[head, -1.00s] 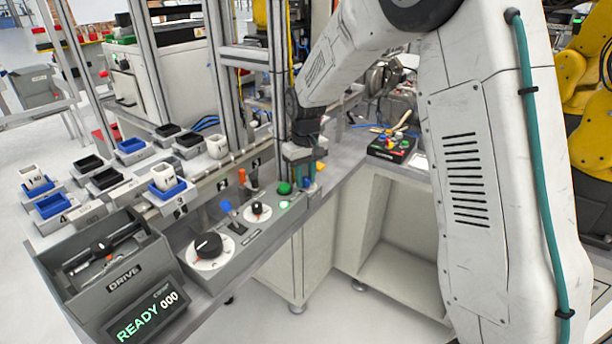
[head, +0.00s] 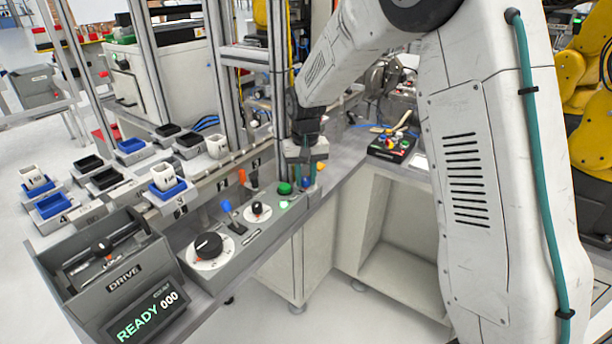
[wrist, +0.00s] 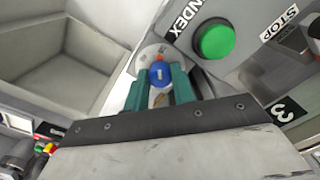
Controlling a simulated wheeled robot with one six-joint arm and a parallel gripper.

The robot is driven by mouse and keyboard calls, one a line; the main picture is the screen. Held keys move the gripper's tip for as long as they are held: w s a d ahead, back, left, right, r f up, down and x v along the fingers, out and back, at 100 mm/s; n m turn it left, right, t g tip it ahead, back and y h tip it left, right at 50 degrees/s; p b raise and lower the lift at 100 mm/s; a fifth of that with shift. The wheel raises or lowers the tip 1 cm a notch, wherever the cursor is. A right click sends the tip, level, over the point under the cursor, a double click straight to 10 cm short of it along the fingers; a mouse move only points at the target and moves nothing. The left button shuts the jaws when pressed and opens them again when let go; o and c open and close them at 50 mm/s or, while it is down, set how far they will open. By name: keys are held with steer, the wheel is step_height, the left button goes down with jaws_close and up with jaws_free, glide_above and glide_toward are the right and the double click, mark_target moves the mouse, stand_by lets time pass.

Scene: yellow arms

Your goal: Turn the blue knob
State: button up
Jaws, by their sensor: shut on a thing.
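The blue knob (wrist: 158,74) sits on a round pale dial at the end of the control panel. It shows in the wrist view between the two teal fingers of my gripper (wrist: 160,80). The fingers are shut on the knob from both sides. A white mark shows on its face. In the head view my gripper (head: 306,180) points down at the panel's right end, and the knob is mostly hidden there by the fingers.
A green button (wrist: 215,41) with an INDEX label stands beside the knob. The panel also has a black knob on a large dial (head: 208,246), a smaller knob (head: 257,209) and a blue lever (head: 226,206). A display (head: 146,316) reads READY 000.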

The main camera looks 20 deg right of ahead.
mark_target(305, 178)
steer(key=shift+w+r, duration=0.1)
steer(key=shift+w, duration=0.05)
steer(key=o, duration=0.7)
steer(key=shift+r, duration=3.9)
